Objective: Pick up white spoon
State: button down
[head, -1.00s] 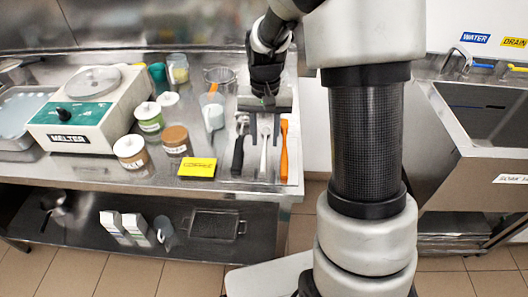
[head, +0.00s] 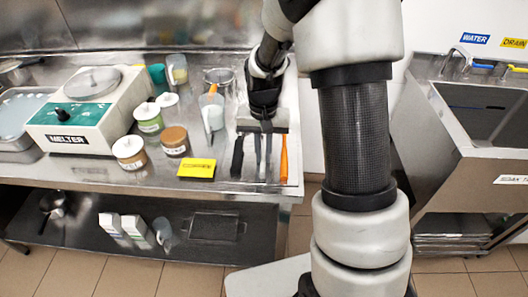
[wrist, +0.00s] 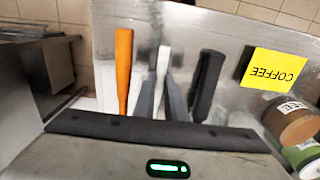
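The white spoon lies on the steel counter; its pale handle (wrist: 162,61) shows in the wrist view between my two dark fingers. My gripper (head: 263,174) points down at the counter near its front right edge, and it also shows in the wrist view (wrist: 161,84). The fingers are close together, one on each side of the handle, and look shut on it. The spoon is not visibly raised. My gripper body hides the rest of the spoon.
An orange-handled tool (head: 284,158) lies close on the right, and a black-handled tool (head: 238,155) close on the left. The counter ends just right of the orange handle.

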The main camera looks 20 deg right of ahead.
aim_at(263, 157)
notch_tip(263, 157, up, 12)
jog(key=n+p, duration=0.1)
jog(key=n, duration=0.2)
jog(key=shift+s+a+f+n, duration=0.2)
jog(key=shift+s+a+n, duration=0.05)
jog(key=shift+n, duration=0.05)
